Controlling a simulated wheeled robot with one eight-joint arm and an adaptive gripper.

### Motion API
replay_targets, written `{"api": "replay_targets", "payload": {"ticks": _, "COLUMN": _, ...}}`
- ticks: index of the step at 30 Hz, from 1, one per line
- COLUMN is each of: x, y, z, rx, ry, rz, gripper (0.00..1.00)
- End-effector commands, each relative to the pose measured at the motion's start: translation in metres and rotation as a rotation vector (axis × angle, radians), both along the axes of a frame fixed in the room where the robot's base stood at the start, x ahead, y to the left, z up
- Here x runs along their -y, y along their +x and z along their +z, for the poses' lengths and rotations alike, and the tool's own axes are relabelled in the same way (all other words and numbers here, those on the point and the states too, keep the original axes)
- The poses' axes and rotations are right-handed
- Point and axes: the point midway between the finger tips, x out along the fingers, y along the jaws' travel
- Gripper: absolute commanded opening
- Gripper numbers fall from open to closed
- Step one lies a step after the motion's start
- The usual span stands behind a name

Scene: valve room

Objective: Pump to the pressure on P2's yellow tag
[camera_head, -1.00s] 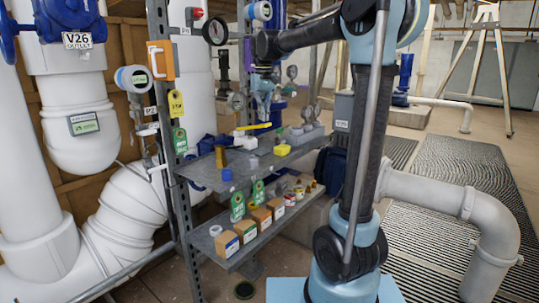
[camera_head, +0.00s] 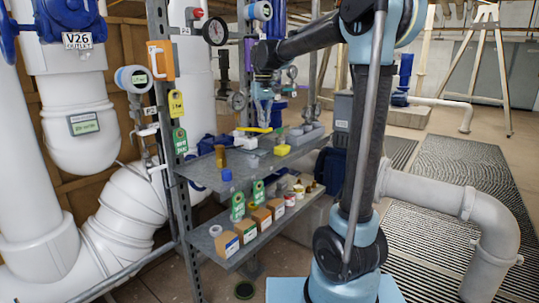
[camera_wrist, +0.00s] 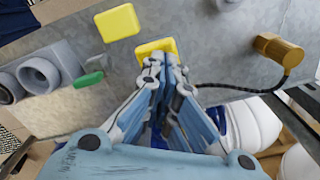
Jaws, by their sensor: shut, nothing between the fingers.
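My gripper (camera_head: 264,121) is shut and empty above the upper shelf, with its fingertips close to the right end of a yellow lever (camera_head: 252,129). In the wrist view the shut fingertips (camera_wrist: 165,68) lie over a yellow piece (camera_wrist: 152,48), probably the lever's end; whether they touch cannot be told. The yellow tag (camera_head: 176,103) hangs on the rack post above a green tag (camera_head: 180,141). The P2 label (camera_head: 151,111) is left of it, below a white round instrument (camera_head: 138,79). The tag's writing and the instrument's reading are too small to read.
The upper shelf (camera_head: 205,178) holds a brass cylinder (camera_head: 220,157), a yellow block (camera_head: 282,149) and grey fittings (camera_head: 308,129). A black hose (camera_wrist: 240,89) runs from the brass cylinder. Small boxes line the lower shelf (camera_head: 215,260). A dial gauge (camera_head: 215,32) hangs near the P4 label.

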Motion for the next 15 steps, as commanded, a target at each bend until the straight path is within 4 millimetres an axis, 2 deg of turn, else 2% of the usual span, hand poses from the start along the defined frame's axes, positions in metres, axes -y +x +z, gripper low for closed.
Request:
{"api": "replay_targets", "payload": {"ticks": 9, "x": 0.0, "y": 0.0, "z": -0.019, "rx": 0.001, "ry": 0.0, "rz": 0.0, "gripper": 0.0}}
{"api": "replay_targets", "payload": {"ticks": 15, "x": 0.0, "y": 0.0, "z": -0.009, "rx": 0.001, "ry": 0.0, "rz": 0.0, "gripper": 0.0}}
